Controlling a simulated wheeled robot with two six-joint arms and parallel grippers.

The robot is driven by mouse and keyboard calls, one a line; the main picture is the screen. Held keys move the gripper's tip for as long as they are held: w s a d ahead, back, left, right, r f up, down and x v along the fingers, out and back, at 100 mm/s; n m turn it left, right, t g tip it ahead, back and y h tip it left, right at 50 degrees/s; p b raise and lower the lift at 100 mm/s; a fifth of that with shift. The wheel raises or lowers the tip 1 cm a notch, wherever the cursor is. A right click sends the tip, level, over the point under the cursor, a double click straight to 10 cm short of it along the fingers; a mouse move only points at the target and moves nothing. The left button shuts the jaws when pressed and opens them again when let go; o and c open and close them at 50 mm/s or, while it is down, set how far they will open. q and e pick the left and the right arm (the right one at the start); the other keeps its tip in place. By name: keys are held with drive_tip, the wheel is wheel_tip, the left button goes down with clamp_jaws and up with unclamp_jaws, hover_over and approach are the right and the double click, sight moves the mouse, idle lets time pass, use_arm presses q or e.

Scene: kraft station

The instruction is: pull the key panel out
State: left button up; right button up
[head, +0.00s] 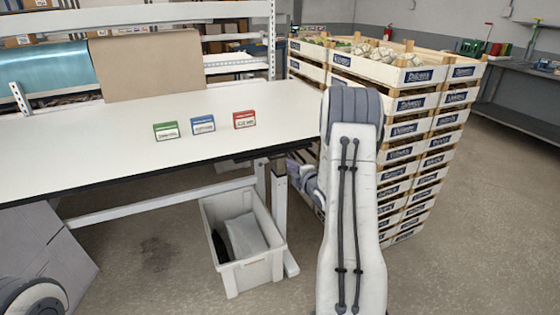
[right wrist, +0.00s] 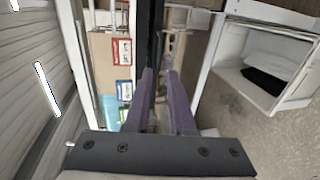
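No part is clearly recognisable as the key panel. A grey part (head: 235,163) shows under the right end of the white worktable (head: 120,150), and I cannot tell whether it is the panel. My right gripper (head: 291,164) is beside the table's right end, just below top level, partly hidden by my right arm. In the right wrist view its two purple fingers (right wrist: 159,75) stand apart with a gap between them, next to the table's dark edge (right wrist: 150,35). Nothing is visibly held. My left gripper is out of view.
Green (head: 166,131), blue (head: 203,124) and red (head: 244,120) boxes stand on the table. A white bin (head: 245,270) sits on the floor below. A tall stack of crates (head: 405,155) stands close behind my right arm. The floor in front is open.

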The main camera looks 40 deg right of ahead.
drive_tip(key=p+x, duration=0.1)
drive_tip(key=x, duration=0.8)
drive_tip(key=shift+w, duration=0.1)
clamp_jaws()
drive_tip(key=shift+f, duration=0.1)
idle(1.1)
